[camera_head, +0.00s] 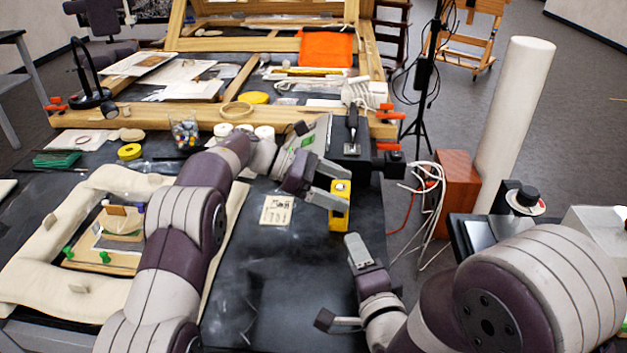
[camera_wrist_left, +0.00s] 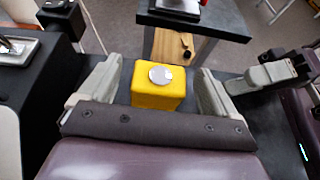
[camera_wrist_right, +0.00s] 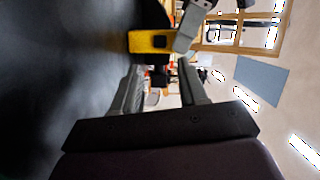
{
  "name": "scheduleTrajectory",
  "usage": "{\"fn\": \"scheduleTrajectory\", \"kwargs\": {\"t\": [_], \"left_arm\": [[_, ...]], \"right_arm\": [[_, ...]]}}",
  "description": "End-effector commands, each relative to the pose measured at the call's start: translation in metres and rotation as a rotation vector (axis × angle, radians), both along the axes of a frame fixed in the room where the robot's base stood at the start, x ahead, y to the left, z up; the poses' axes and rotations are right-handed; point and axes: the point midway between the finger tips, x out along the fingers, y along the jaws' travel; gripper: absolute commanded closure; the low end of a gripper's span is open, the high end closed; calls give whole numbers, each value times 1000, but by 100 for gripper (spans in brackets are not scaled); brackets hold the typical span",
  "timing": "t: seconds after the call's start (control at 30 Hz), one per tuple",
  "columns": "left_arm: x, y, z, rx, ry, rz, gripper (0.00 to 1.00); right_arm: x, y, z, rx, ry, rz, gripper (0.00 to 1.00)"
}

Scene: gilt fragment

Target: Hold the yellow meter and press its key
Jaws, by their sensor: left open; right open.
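The yellow meter (camera_head: 338,219) is at the right part of the black table. In the left wrist view the meter (camera_wrist_left: 157,98) has a pale round disc on the face toward the camera; I cannot tell whether this is the key. My left gripper (camera_head: 337,185) is open, with the meter between its fingers and visible gaps on both sides. My right gripper (camera_head: 344,287) is open and empty, nearer the front of the table than the meter. In the right wrist view the meter (camera_wrist_right: 150,42) is beyond the right fingertips, beside a left finger.
A padded cream frame (camera_head: 40,235) fills the table's left. Cables (camera_head: 430,195) and a red-brown box (camera_head: 457,182) are off the right edge. The front tabletop is clear.

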Motion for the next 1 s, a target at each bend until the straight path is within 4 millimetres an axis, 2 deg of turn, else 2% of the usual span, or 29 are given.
{"fn": "scheduleTrajectory", "kwargs": {"t": [0.1,0.2,0.47,0.5,0.67,0.7,0.73,0.8,0.87,1.0], "left_arm": [[-1,-17,-7,0,0,-1,8],[-1,-24,-10,1,0,0,8],[-1,-26,-11,1,0,1,8],[-1,-26,-11,1,0,1,12],[-1,-26,-11,1,0,1,64],[-1,-26,-11,1,0,1,66],[-1,-26,-11,0,0,1,66],[-1,-26,-11,0,0,1,66],[-1,-26,-11,0,0,1,66],[-1,-26,-11,0,0,1,66]], "right_arm": [[0,0,0,0,0,0,57],[0,0,0,0,0,-1,57],[0,0,0,1,0,-1,57],[0,0,0,1,1,-1,57],[0,0,0,1,1,-1,57],[0,0,0,1,1,-1,57],[0,0,0,1,1,-1,61],[0,0,0,1,1,-1,84],[0,0,0,1,1,-1,100],[0,0,0,1,1,-1,100]]}}
